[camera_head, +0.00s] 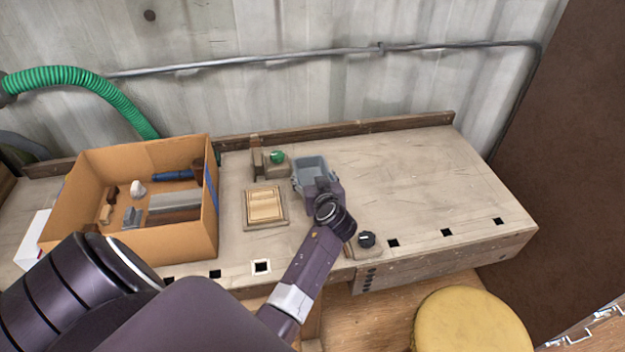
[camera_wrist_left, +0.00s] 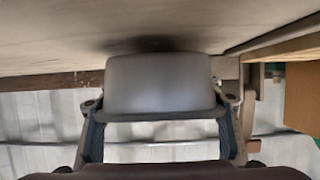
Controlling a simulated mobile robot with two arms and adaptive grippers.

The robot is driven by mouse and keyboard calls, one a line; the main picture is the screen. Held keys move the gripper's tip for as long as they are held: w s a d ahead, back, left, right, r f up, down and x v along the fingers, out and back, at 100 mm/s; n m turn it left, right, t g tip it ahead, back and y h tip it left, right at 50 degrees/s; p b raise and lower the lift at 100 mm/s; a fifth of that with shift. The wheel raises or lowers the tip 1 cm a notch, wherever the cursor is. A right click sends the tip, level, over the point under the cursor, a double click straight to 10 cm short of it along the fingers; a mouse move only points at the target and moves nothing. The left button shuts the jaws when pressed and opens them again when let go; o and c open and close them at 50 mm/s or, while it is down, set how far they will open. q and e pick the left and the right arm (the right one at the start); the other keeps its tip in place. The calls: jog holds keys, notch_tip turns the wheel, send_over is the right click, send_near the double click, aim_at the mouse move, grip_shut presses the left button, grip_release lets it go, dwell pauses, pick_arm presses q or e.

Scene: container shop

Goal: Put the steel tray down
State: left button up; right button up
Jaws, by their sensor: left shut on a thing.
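The steel tray (camera_head: 311,169) is a small grey open container, low over or on the workbench (camera_head: 400,180) in the head view. My left gripper (camera_head: 312,184) is shut on it, with a finger on either side. In the left wrist view the tray (camera_wrist_left: 160,83) fills the middle between the fingers of the left gripper (camera_wrist_left: 160,122). A dark shadow lies on the bench surface close by the tray. I cannot tell whether the tray touches the bench. My right gripper is in neither view.
A cardboard box (camera_head: 170,240) with tools stands on the left. A wooden block (camera_head: 264,206) and a green-topped piece (camera_head: 277,157) are left of the tray. A black knob (camera_head: 366,239) sits near the front edge. The bench's right side is clear. A yellow stool (camera_head: 470,325) stands in front.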

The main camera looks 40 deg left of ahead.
pick_arm(q)
jog(key=shift+f, duration=0.55)
jog(key=o, duration=1.3)
jog(key=shift+f, duration=0.1)
